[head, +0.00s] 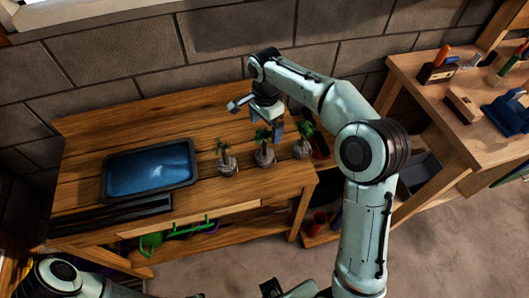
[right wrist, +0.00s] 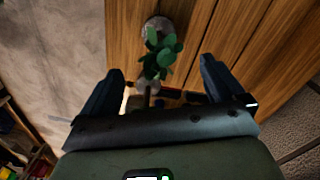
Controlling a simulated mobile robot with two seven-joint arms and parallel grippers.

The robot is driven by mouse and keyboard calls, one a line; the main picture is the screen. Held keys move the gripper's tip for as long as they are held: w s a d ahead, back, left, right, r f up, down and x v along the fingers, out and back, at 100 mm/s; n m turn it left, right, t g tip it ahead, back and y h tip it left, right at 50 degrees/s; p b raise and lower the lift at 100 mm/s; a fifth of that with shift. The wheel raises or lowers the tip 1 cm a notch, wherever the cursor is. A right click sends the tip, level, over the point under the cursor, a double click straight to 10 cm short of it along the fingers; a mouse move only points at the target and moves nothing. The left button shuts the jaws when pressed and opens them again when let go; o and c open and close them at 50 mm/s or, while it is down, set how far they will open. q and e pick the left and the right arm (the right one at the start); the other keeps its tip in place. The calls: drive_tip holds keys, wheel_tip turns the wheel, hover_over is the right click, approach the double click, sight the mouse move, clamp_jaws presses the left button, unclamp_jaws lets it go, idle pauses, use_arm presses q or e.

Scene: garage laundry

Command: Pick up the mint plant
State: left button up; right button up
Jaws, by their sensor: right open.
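Three small potted plants stand in a row on the wooden bench: a left one (head: 226,162), a middle one (head: 264,157) and a right one (head: 302,150). I cannot tell from their leaves which is the mint plant. My right gripper (head: 277,131) is open and empty, above and just behind the middle and right plants. In the right wrist view a green leafy plant (right wrist: 162,55) shows between and beyond the spread fingers, with a grey round pot by it. My left arm shows at the lower left of the head view, but its gripper does not.
A dark tray with a blue inside (head: 150,171) sits on the bench left of the plants. Green-handled tools (head: 150,243) are on the lower shelf. A second workbench (head: 420,85) with tools stands at the right. A block wall runs behind the bench.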

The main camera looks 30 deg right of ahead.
sight(265, 148)
drive_tip(key=f, duration=0.4)
drive_tip(key=shift+s+a+f, duration=0.1)
drive_tip(key=shift+a, duration=0.15)
drive_tip(key=c, duration=1.6)
drive_tip(key=shift+c, duration=0.2)
